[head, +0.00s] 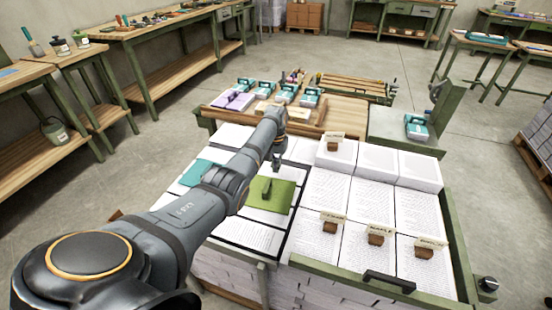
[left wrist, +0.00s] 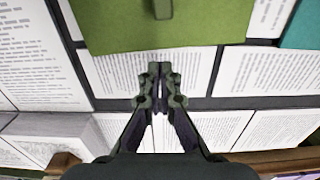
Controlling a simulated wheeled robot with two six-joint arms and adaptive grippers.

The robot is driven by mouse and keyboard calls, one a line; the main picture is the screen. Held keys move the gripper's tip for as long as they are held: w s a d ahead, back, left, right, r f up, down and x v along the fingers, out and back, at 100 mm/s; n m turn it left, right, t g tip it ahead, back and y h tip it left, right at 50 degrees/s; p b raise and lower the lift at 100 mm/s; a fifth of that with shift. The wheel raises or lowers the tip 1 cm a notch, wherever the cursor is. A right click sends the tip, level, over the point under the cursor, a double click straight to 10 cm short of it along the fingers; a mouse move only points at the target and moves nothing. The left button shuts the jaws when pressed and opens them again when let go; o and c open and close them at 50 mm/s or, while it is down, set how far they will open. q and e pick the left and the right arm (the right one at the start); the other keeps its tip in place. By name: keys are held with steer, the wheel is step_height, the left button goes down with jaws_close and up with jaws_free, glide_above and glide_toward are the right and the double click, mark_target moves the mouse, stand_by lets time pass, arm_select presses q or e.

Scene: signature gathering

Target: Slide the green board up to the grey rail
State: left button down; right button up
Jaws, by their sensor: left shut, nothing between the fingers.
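The green board (head: 284,197) lies flat on printed sheets, right of my left forearm in the head view. A darker green upright handle rises from it. In the left wrist view the board (left wrist: 215,28) fills the top middle, and its handle (left wrist: 163,9) shows at the top edge. My left gripper (head: 276,164) is shut and empty, near the board's far edge in the head view. In the left wrist view its fingertips (left wrist: 160,70) appear just outside that edge; contact cannot be told. Dark grey strips (left wrist: 205,104) run between the sheets; which one is the grey rail is unclear.
A teal board (head: 192,173) lies left, partly behind my arm. Paper stacks with wooden-based labels fill a green-framed tray (head: 455,225) at right. A wooden bench (head: 345,108) with teal-topped items stands behind. A black handle (head: 389,281) is at the tray's front.

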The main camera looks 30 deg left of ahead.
mark_target(273, 182)
arm_select(q)
steer(key=shift+s+f+p, duration=0.2)
steer(key=shift+f+p, duration=0.1)
steer(key=shift+f, duration=0.2)
steer(key=shift+s+d+p, duration=0.1)
steer(key=shift+s+p, duration=0.3)
steer(key=shift+s+d+p, duration=0.15)
steer(key=shift+s+p, duration=0.15)
steer(key=shift+s, duration=0.3)
steer(key=shift+s+d+p, duration=0.15)
steer(key=shift+s+p, duration=0.1)
steer(key=shift+s, duration=0.35)
steer(key=shift+s+d, duration=0.1)
steer(key=shift+s, duration=0.05)
